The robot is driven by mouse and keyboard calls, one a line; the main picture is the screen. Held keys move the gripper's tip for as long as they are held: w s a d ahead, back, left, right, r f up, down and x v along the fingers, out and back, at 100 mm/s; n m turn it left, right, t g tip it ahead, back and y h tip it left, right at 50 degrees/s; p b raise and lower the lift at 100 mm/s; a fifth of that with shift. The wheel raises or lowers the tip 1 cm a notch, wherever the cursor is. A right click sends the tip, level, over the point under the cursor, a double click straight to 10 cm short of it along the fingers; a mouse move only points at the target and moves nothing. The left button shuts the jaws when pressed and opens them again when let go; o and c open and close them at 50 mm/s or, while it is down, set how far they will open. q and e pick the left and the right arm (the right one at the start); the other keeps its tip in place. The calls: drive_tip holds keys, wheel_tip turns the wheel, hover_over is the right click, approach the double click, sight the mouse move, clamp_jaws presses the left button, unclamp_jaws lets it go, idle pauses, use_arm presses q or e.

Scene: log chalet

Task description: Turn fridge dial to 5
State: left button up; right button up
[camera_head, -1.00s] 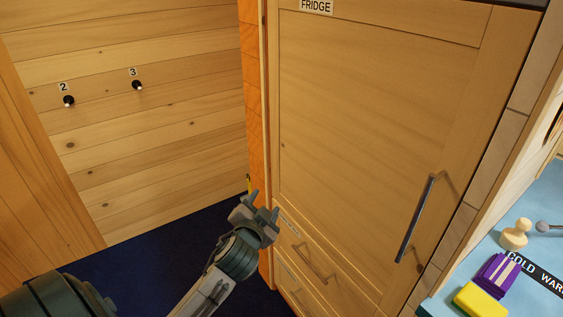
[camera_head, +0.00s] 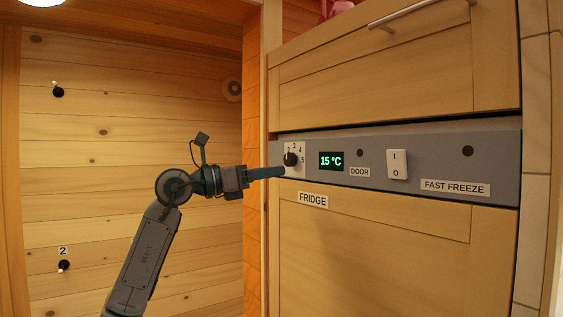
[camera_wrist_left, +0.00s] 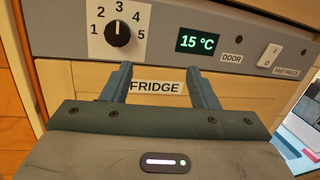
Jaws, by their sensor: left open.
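The fridge dial (camera_wrist_left: 117,34) is a black knob on a white plate numbered 1 to 5, on the grey control panel. In the left wrist view its pointer mark is toward 3. In the head view the dial (camera_head: 291,159) is partly hidden behind my left gripper (camera_head: 277,171). In the left wrist view my left gripper (camera_wrist_left: 163,80) is open and empty, its two fingers apart. Its fingers appear below and to the right of the dial, not around it. I cannot tell how far they are from the panel. My right gripper is not in view.
Right of the dial, the panel holds a green 15 °C display (camera_head: 331,161), a DOOR label (camera_head: 360,172), a white rocker switch (camera_head: 397,165) and a FAST FREEZE label (camera_head: 455,188). The FRIDGE door (camera_head: 375,245) is below. Wall switches (camera_head: 58,92) are at left.

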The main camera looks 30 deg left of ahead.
sight(287, 159)
use_arm(q)
drive_tip(key=s+a+r+n+y, duration=0.1)
drive_tip(key=s+a+r+y, duration=0.1)
drive_tip(key=a+r+y, duration=0.3)
drive_tip(key=shift+h, duration=0.7)
drive_tip(key=p+x, duration=0.1)
drive_tip(key=x, duration=0.2)
drive_tip(key=f+p+x, duration=0.1)
drive_tip(key=p+x, duration=0.1)
drive_tip(key=x, duration=0.1)
drive_tip(key=f+p+x, duration=0.1)
drive_tip(key=x, duration=0.3)
drive_tip(key=shift+w+a, duration=0.1)
drive_tip(key=shift+a, duration=0.3)
drive_tip(key=shift+w+d+p, duration=0.2)
drive_tip(key=shift+w+p, duration=0.1)
drive_tip(key=shift+w, duration=0.2)
drive_tip(key=shift+f, duration=0.1)
drive_tip(key=c, duration=1)
